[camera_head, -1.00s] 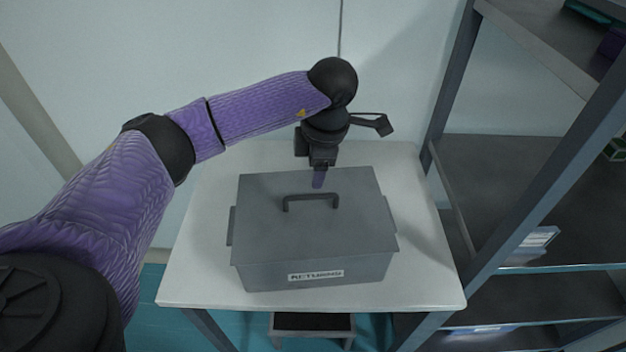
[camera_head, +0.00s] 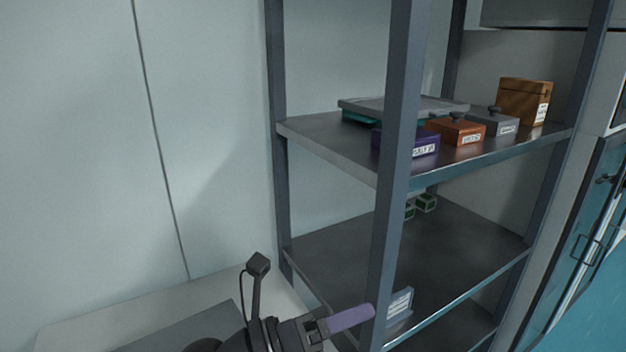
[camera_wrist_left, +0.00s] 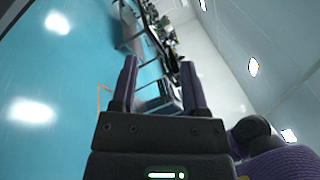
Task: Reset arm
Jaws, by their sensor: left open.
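My left gripper (camera_head: 335,322) is at the bottom of the head view, in front of the shelf rack's near post and just right of the white table. In the left wrist view its two purple fingers (camera_wrist_left: 160,85) stand apart with nothing between them, so it is open and empty. The grey box (camera_head: 190,330) on the table shows only in part at the bottom edge of the head view. My right gripper is in no view.
A grey shelf rack (camera_head: 398,120) stands to the right. Its upper shelf holds a purple box (camera_head: 408,146), an orange box (camera_head: 456,131), a grey box (camera_head: 494,122) and a wooden box (camera_head: 524,100). The white table (camera_head: 90,325) is lower left. Blue floor (camera_wrist_left: 60,100) is open in the wrist view.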

